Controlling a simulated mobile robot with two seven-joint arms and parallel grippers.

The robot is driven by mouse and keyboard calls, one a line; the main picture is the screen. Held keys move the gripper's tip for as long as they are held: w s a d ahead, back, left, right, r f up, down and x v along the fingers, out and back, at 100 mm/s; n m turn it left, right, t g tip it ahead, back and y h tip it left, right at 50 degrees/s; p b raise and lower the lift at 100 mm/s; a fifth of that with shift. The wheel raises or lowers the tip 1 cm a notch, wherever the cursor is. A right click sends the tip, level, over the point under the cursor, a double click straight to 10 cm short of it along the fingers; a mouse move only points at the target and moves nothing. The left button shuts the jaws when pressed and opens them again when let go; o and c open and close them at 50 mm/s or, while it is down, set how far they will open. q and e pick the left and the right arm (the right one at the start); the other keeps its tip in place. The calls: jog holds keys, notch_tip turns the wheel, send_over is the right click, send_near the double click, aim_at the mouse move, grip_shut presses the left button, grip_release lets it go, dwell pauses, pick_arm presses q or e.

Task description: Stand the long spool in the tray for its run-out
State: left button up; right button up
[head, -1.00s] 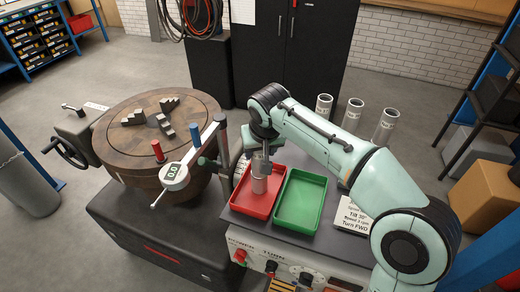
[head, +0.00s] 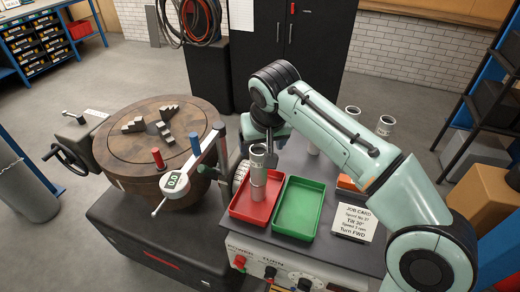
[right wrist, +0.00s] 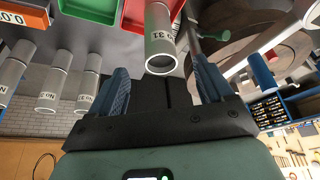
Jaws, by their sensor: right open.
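A grey metal spool (head: 258,172) stands upright in the red tray (head: 236,214). My right gripper (head: 267,137) is just behind the spool. In the right wrist view its blue fingers (right wrist: 160,70) are spread wide, with the spool beyond and between their tips, apart from both. My left gripper is not in view.
An empty green tray (head: 300,208) is right of the red one. Several other spools (head: 385,125) stand behind, partly hidden by my right arm. A job card (head: 354,222) stands at the right. A round rotary table (head: 125,150) and dial gauge (head: 176,183) are at the left.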

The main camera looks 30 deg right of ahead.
jog(key=v, duration=0.3)
jog(key=shift+r, duration=0.15)
dwell(0.5)
